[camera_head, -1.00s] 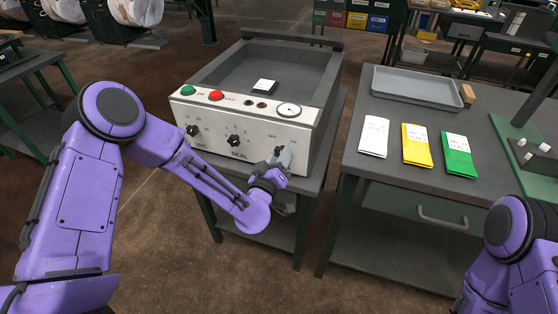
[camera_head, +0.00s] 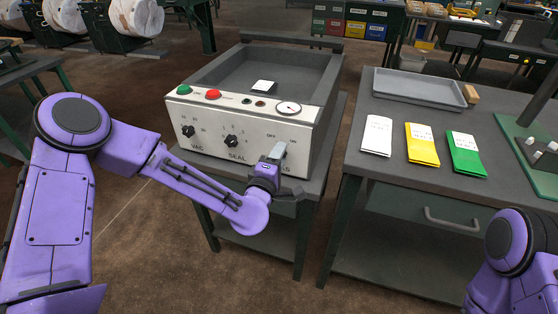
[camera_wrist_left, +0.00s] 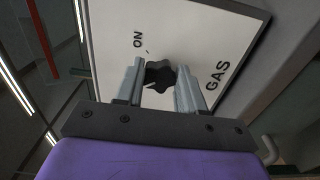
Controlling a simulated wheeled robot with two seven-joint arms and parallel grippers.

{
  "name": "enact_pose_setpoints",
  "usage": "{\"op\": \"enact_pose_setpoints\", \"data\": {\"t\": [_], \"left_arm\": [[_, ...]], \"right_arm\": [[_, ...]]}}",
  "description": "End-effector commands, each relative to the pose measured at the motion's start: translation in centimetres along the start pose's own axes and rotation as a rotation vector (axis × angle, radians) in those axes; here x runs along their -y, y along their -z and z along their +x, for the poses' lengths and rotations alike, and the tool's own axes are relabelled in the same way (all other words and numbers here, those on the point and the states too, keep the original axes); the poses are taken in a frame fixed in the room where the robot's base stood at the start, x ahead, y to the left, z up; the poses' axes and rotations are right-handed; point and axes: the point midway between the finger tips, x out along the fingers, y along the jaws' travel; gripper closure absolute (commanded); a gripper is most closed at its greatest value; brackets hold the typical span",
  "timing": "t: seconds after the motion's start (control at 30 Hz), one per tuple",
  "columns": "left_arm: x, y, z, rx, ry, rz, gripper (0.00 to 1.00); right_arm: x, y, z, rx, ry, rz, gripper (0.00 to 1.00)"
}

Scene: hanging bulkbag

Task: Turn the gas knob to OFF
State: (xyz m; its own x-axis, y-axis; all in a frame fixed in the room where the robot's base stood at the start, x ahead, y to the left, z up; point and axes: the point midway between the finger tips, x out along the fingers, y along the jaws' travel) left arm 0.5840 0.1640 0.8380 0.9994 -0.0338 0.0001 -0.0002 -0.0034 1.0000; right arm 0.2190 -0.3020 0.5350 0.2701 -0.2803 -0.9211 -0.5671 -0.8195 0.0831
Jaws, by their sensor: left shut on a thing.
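The gas knob (camera_wrist_left: 158,75) is black and lobed, on the white front panel (camera_wrist_left: 205,28) of a grey machine. In the left wrist view it sits between the two fingers of my left gripper (camera_wrist_left: 161,68), which is shut on it. The printed ON is at the upper left of the knob and GAS is at the right. A small pale mark shows near the knob's lower edge; its setting is unclear. In the head view my left gripper (camera_head: 277,153) covers the knob, below the OFF and ON labels. My right gripper is out of view.
The panel (camera_head: 212,118) also has the VAC knob (camera_head: 188,131), the SEAL knob (camera_head: 231,141), green and red buttons and a round gauge (camera_head: 288,108). A table (camera_head: 345,140) at right holds a tray (camera_head: 420,88) and white, yellow and green packets.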

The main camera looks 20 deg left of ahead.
Motion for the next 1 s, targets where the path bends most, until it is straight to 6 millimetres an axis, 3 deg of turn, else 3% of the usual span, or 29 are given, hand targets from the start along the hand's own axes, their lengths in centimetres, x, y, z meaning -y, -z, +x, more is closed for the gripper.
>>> {"op": "enact_pose_setpoints", "data": {"t": [0.33, 0.9, 0.93, 1.0], "left_arm": [[0.08, 0.02, -0.03, 0.0, 0.001, -0.147, 0.92], [0.0, -0.01, -0.04, 0.001, 0.002, -0.178, 0.92], [0.0, -0.01, -0.04, 0.001, 0.002, -0.178, 0.58], [0.0, -0.01, -0.04, 0.0, 0.002, -0.177, 0.36]], "right_arm": [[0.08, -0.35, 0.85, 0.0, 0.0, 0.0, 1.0], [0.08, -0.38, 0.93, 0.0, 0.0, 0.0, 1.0], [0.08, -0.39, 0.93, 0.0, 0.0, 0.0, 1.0], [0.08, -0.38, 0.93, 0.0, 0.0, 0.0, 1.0]]}}
